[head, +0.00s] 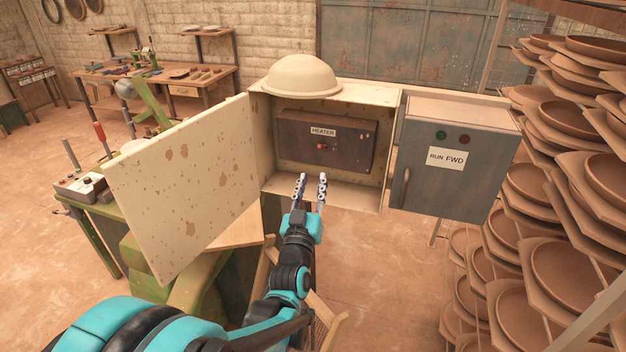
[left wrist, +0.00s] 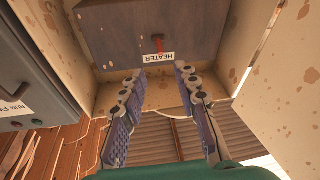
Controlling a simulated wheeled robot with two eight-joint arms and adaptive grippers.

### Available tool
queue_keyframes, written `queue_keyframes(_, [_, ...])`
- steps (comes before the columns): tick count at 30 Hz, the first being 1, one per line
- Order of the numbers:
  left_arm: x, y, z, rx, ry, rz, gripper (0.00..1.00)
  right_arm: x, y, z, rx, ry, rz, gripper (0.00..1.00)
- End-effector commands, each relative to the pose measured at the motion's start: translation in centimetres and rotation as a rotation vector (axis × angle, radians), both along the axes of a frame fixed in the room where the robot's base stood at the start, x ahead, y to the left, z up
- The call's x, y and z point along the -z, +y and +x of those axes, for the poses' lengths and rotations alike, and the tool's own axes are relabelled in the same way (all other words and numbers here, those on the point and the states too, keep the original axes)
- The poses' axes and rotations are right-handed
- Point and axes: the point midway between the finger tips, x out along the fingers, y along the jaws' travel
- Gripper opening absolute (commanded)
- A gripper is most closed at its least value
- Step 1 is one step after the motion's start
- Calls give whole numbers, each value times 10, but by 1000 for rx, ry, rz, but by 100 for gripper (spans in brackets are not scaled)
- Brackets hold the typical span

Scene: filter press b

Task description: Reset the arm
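My left gripper (head: 311,188) is open and empty at the front of an open cream cabinet (head: 384,150), just below and in front of the heater box (head: 350,148). In the left wrist view its two fingers (left wrist: 158,95) stand apart with nothing between them, and the heater box (left wrist: 150,30) is beyond them. The box has a "HEATER" label and a small red switch (head: 322,146), which also shows in the left wrist view (left wrist: 159,44). My left arm reaches up from the bottom of the head view. My right gripper is in neither view.
The rust-spotted cabinet door (head: 190,190) hangs open to the left. A hard hat (head: 301,77) sits on top of the cabinet. A grey "RUN FWD" box (head: 452,150) stands to the right, beside racks of brown plates (head: 530,185). Behind is a workbench (head: 150,75).

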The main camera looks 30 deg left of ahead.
Motion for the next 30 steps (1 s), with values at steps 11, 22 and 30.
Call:
queue_keyframes(11, [0,0,0,1,2,0,31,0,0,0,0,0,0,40])
queue_keyframes(22, [147,-108,-24,266,508,-43,31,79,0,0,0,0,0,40])
queue_keyframes(30, [279,-166,-135,388,1032,-51,31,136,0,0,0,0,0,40])
